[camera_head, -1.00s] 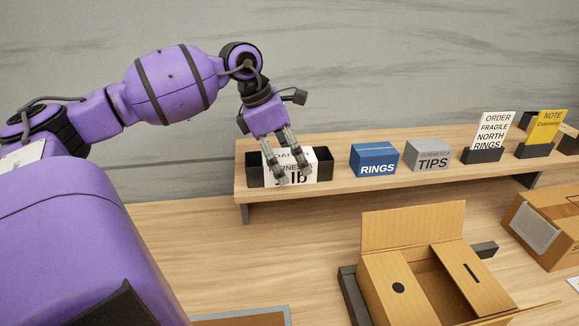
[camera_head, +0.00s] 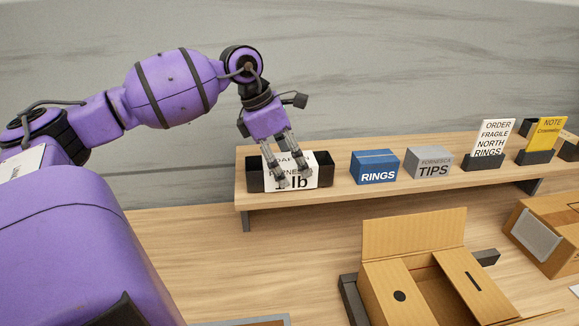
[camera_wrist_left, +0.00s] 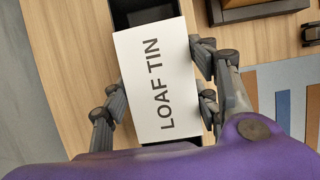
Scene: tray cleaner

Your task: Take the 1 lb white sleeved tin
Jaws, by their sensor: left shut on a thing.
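The white sleeved tin (camera_head: 298,184) sits at the left end of the raised wooden shelf, its front label partly readable and ending in "lb". It stands between the dark sides of a black holder (camera_head: 325,165). My left gripper (camera_head: 291,177) reaches down over it and is shut on it, with its fingers partly covering the label. In the left wrist view the tin (camera_wrist_left: 158,80) shows "LOAF TIN" on its top, with the fingers of the left gripper (camera_wrist_left: 160,97) along its two long sides. I cannot tell if it is clear of the shelf. My right gripper is not in view.
On the shelf (camera_head: 350,143), a blue RINGS box (camera_head: 376,167) and a grey TIPS box (camera_head: 428,163) stand right of the tin. Further right are a white order card (camera_head: 492,138) and a yellow note (camera_head: 546,132) in holders. An open cardboard box (camera_head: 413,234) stands in front, below.

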